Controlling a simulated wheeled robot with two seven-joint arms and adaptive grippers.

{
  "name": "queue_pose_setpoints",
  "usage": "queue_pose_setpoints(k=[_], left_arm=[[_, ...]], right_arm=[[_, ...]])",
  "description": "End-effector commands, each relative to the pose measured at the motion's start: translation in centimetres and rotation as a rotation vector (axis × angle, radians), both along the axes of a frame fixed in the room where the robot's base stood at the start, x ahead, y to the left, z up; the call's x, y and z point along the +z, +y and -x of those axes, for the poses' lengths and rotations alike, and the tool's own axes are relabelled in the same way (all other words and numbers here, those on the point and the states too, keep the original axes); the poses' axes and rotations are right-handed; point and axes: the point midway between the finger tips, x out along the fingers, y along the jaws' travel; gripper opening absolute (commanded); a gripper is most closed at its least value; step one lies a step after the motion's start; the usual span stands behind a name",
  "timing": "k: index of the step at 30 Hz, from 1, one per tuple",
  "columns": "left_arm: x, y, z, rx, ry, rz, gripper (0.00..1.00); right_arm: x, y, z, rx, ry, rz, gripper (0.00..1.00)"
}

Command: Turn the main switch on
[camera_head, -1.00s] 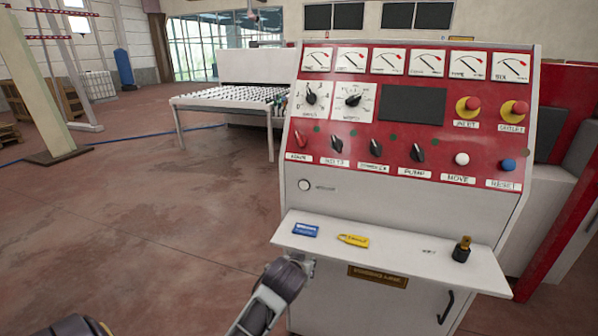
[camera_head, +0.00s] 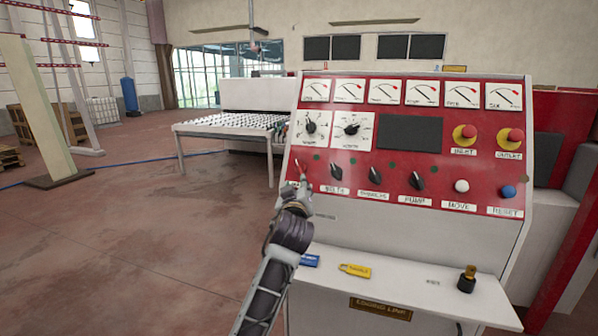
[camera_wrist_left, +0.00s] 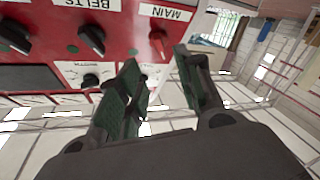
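The main switch (camera_head: 299,168) is a red knob at the left end of the lower row on the red control panel (camera_head: 456,142). In the left wrist view, the switch (camera_wrist_left: 158,41) shows next to its MAIN label, upside down. My left gripper (camera_head: 298,187) is in front of the panel's left side, just below the switch, and covers its label in the head view. In the wrist view, the two dark green finger pads (camera_wrist_left: 157,62) stand apart with the switch beyond the gap between their tips. I cannot tell whether they touch it. My right gripper is not in view.
Black knobs, including belts (camera_head: 336,172) and pump (camera_head: 417,180), sit right of the switch. A roller table (camera_head: 225,127) stands behind left.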

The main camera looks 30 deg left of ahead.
Motion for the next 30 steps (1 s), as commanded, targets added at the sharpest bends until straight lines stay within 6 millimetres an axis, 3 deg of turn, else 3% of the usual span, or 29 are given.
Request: queue_pose_setpoints(k=[17,30], left_arm=[[0.5,0.3,-0.3,0.003,-0.014,0.001,0.36],[0.6,1.9,-3.3,0.004,-0.013,0.0,0.36]], right_arm=[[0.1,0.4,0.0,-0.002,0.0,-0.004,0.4],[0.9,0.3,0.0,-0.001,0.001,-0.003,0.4]])
